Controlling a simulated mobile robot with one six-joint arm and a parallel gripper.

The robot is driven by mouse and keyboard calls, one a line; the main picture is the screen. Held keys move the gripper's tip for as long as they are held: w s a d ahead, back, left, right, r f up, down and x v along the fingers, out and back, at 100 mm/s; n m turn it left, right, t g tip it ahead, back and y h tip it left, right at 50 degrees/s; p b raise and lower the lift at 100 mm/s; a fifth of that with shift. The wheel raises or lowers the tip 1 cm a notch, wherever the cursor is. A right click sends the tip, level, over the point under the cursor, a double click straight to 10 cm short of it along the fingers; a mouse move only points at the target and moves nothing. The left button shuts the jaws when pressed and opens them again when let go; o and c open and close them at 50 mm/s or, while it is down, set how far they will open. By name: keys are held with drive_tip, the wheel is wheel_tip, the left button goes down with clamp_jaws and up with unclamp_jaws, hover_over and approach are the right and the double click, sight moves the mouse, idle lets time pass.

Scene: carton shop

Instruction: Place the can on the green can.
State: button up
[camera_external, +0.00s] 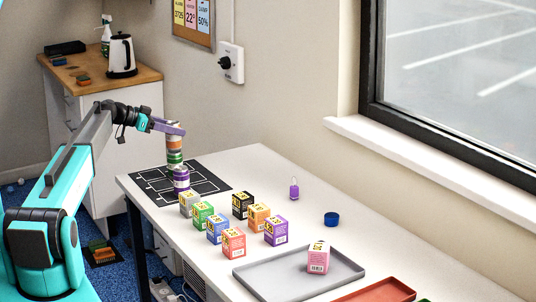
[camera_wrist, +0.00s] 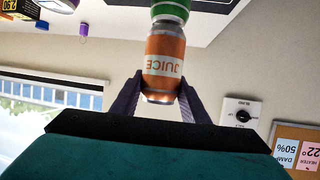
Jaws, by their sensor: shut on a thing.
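The orange juice can (camera_wrist: 163,65) is upright between the two fingers of my gripper (camera_wrist: 157,92), which is shut on it near its top end. In the external view my gripper (camera_external: 170,128) is at the top of a column of cans, with the orange can (camera_external: 174,146) below it. The green can (camera_external: 175,157) is directly under the orange can and also shows at the top edge of the wrist view (camera_wrist: 170,12). The two cans look touching or nearly so. A purple can (camera_external: 181,181) is lowest, on the black mat; its contact with the green can is unclear.
The black grid mat (camera_external: 212,184) lies at the table's far end. Several small boxes, including a green one (camera_external: 203,215), stand in front of it. A purple bottle (camera_external: 294,189), a blue lid (camera_external: 331,219) and a grey tray (camera_external: 270,280) are further right.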

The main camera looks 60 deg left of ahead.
drive_tip(key=shift+f+b, duration=0.25)
drive_tip(key=shift+b, duration=0.1)
drive_tip(key=o, duration=1)
drive_tip(key=shift+r+p, duration=0.25)
drive_tip(key=shift+p, duration=0.1)
drive_tip(key=shift+s, duration=0.35)
drive_tip(key=b+v, duration=0.4)
drive_tip(key=v, duration=0.7)
drive_tip(key=shift+s+a+r, duration=0.1)
drive_tip(key=shift+s, duration=0.05)
